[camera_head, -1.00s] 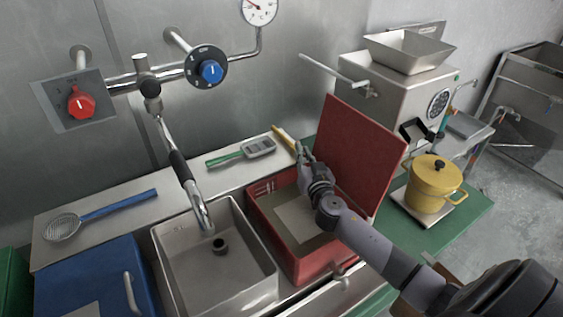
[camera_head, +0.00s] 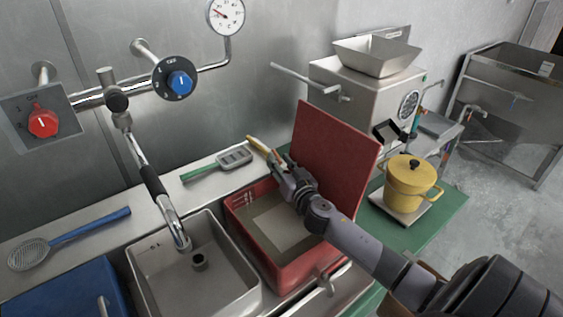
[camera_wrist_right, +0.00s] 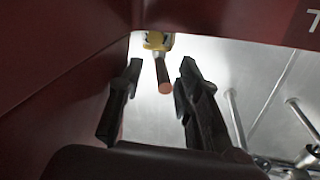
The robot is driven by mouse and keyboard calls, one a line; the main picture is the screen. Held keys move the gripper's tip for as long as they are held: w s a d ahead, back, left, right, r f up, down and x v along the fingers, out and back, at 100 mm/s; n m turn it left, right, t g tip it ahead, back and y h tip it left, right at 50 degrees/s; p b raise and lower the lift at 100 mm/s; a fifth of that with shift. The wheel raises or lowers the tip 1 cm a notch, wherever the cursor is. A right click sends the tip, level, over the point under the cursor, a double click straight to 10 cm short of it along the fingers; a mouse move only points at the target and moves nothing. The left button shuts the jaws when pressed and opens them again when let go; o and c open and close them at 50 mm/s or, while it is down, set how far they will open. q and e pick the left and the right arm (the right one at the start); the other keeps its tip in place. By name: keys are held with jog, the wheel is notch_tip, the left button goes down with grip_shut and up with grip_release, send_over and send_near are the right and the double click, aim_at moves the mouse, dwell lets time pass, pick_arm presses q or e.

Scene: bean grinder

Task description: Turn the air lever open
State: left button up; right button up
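The lever, a yellow piece (camera_head: 257,144) with what looks like a reddish-brown end, lies at the back of the counter by the red box's raised lid. In the right wrist view its yellow body (camera_wrist_right: 158,40) and brown round-ended handle (camera_wrist_right: 164,76) show ahead of my fingers. My right gripper (camera_head: 279,158) is over the back of the red box, left of the lid. In the wrist view its two dark fingers (camera_wrist_right: 157,84) are apart, and the handle end appears in the gap between them. Contact cannot be told. My left gripper is not in view.
The open red box (camera_head: 280,262) and its upright lid (camera_head: 335,150) are close beside my right arm. A steel sink (camera_head: 215,285) and tap stand to the left. A grinder (camera_head: 365,95) and a yellow pot (camera_head: 408,185) stand to the right.

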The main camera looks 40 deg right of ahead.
jog(key=v, duration=0.7)
jog(key=shift+s, duration=0.3)
